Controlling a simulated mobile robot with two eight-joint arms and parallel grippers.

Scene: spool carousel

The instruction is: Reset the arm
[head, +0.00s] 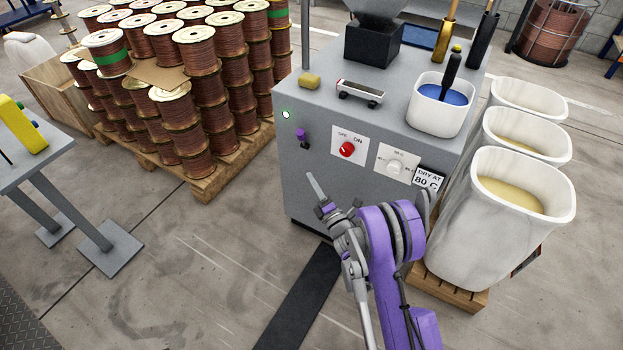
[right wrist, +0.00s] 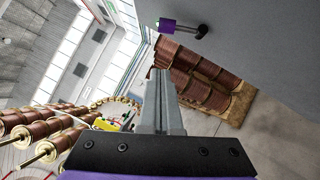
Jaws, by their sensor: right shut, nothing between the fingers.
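My right gripper (head: 315,187) is in front of the grey machine (head: 305,170), its fingers pointing up and to the left in the head view. It is shut and empty. In the right wrist view the closed fingers (right wrist: 158,95) stand upright in the middle, with nothing between them. The machine's front carries a red knob (head: 347,149), a white dial (head: 394,167) and a purple part (head: 302,137), which also shows at the top of the right wrist view (right wrist: 178,27). My left gripper is not in view.
A pallet (head: 205,189) stacked with copper wire spools stands at the left. White bins (head: 490,235) with yellowish contents stand on a pallet at the right. A table (head: 45,155) with a yellow device is at the far left. The floor between is clear.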

